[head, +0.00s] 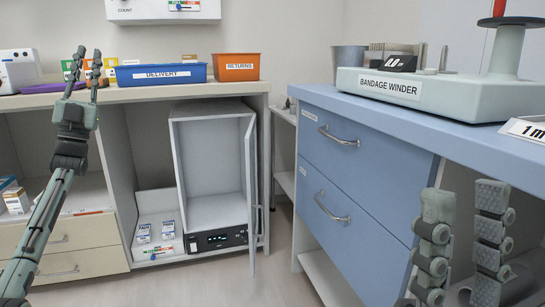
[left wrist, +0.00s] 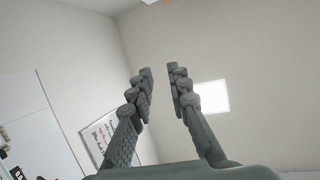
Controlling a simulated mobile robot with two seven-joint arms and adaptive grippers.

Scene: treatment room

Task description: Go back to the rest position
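My left gripper (head: 88,72) is raised at the left in the head view, in front of the shelf top beside the blue delivery tray. Its fingers point up, stand apart and hold nothing. In the left wrist view the same gripper (left wrist: 160,85) shows a gap between its fingertips, with only wall and ceiling behind. My right gripper (head: 465,205) is at the lower right in the head view, in front of the blue drawer unit. Its two fingers point up, are apart, and nothing is between them.
An open white cabinet (head: 213,150) has its door (head: 252,195) swung outward. A blue delivery tray (head: 160,75) and an orange returns bin (head: 236,67) stand on the left counter. A bandage winder (head: 420,88) stands on the blue drawer unit (head: 350,155). Floor between the units is clear.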

